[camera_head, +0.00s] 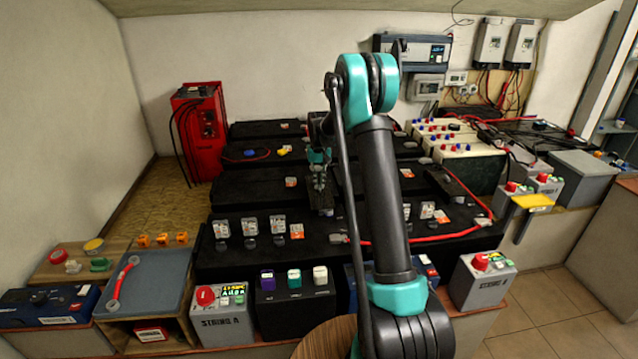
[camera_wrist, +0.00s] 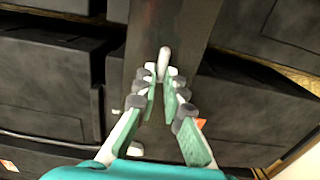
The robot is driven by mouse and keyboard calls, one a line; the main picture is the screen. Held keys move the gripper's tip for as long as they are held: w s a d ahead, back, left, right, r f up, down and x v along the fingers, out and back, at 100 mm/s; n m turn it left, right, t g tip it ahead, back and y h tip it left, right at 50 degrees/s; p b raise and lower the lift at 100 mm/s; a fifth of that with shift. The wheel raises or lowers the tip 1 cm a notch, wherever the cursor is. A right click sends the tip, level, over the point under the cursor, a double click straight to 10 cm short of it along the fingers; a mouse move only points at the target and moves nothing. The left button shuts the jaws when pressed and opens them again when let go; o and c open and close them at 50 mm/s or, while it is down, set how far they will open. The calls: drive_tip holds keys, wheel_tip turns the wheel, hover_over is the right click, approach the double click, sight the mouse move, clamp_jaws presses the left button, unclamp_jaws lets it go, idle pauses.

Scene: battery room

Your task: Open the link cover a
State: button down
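My gripper (camera_head: 319,178) hangs over the middle of the dark battery rows in the head view. In the wrist view, my gripper (camera_wrist: 163,88) has its two green-padded fingers apart, with a narrow gap between the tips. A pale upright peg or handle (camera_wrist: 164,60) shows at that gap, on a dark, smooth strip (camera_wrist: 172,25) that looks like the link cover. I see no clear contact between fingers and handle. The strip lies across the gap between black battery blocks. In the head view, my arm and gripper hide much of this spot, and no label is readable there.
Black batteries (camera_head: 255,187) stand in rows around the gripper. A red cable (camera_head: 430,238) crosses the right side. A STRING A box (camera_head: 222,316) stands in front, with a grey box (camera_head: 482,280) at front right. A red cabinet (camera_head: 200,130) stands behind left.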

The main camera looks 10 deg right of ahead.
idle(0.3)
drive_tip(key=a, duration=1)
drive_tip(key=shift+a, duration=0.2)
drive_tip(key=c, duration=1.6)
unclamp_jaws()
drive_tip(key=shift+r, duration=0.15)
wheel_tip(320, 180, up, 12)
drive_tip(key=shift+f, duration=0.1)
